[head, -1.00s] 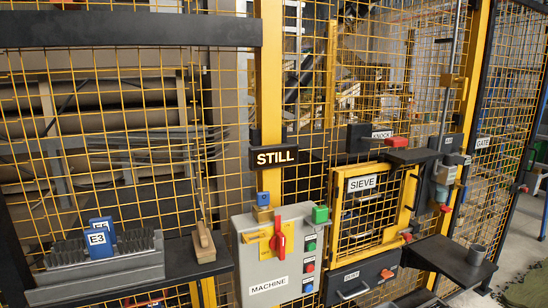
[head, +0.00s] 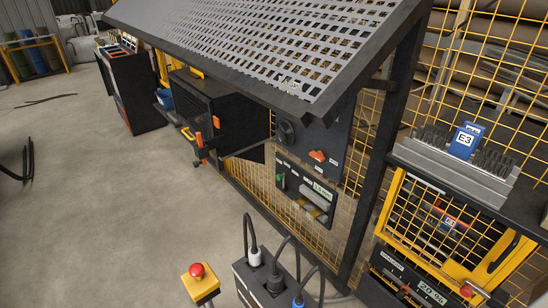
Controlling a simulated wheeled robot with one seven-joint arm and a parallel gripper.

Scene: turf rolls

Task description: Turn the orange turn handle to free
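An orange handle (head: 317,156) sits on a dark upright panel (head: 336,132) under the perforated canopy, right of a round black dial. It is small, and I cannot read its label or setting. More orange parts (head: 200,142) show on the front of a black cabinet (head: 232,118) further left. I cannot tell for certain which orange part is the turn handle. My gripper is not in view.
The perforated grey canopy (head: 270,45) overhangs the panel. A box with cable plugs (head: 273,283) and a red button on a yellow post (head: 197,271) stand in front. The blue E3 block (head: 466,140) is at right. Grey floor (head: 100,200) is open at left.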

